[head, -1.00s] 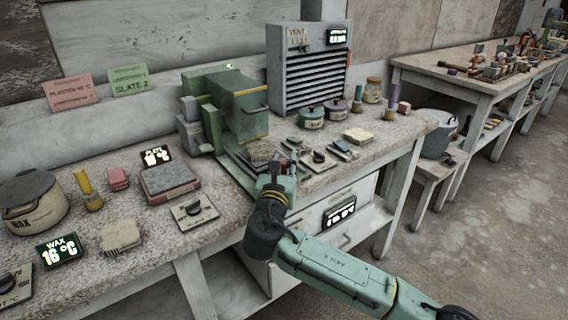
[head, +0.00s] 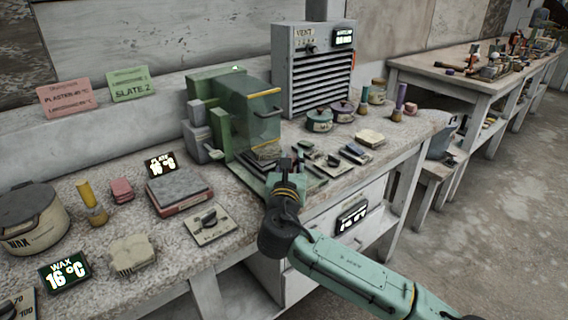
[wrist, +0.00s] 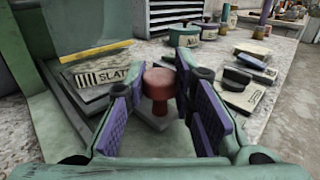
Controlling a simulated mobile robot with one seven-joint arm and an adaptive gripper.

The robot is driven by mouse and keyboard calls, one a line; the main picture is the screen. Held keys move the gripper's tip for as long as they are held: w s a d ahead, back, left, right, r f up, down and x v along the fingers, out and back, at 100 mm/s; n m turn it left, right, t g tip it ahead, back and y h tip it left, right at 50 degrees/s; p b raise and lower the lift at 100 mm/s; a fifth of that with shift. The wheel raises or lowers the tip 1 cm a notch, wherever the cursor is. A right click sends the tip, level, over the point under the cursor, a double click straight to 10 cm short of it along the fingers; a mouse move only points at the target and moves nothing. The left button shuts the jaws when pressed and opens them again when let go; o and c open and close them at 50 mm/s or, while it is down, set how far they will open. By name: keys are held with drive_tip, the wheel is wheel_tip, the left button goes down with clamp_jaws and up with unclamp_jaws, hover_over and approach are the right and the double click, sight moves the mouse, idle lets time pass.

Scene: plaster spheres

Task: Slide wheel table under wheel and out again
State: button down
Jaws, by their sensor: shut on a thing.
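The wheel table shows in the wrist view as a flat grey plate (wrist: 149,122) with a red knob (wrist: 158,84) standing on it. My gripper (wrist: 160,98) has its two purple-padded fingers either side of the knob and is shut on it. In the head view my gripper (head: 285,164) is low at the front of the green machine (head: 222,120). A slate (wrist: 98,80) with a striped label lies just left of the knob. The wheel cannot be made out behind the machine's clear green guard (head: 262,112).
Small dark tools and blocks (wrist: 238,88) lie close to the right of my gripper. The vent cabinet (head: 312,72) and lidded pots (head: 320,120) stand behind. A hotplate (head: 180,190) and dial box (head: 211,224) are on the left.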

idle(0.3)
drive_tip(key=c, duration=1.3)
unclamp_jaws()
drive_tip(key=shift+c, duration=0.2)
drive_tip(key=s, duration=0.5)
drive_tip(key=s+a, duration=0.1)
drive_tip(key=s, duration=0.1)
drive_tip(key=shift+s+a, duration=0.1)
drive_tip(key=shift+s, duration=0.1)
drive_tip(key=shift+c, duration=0.3)
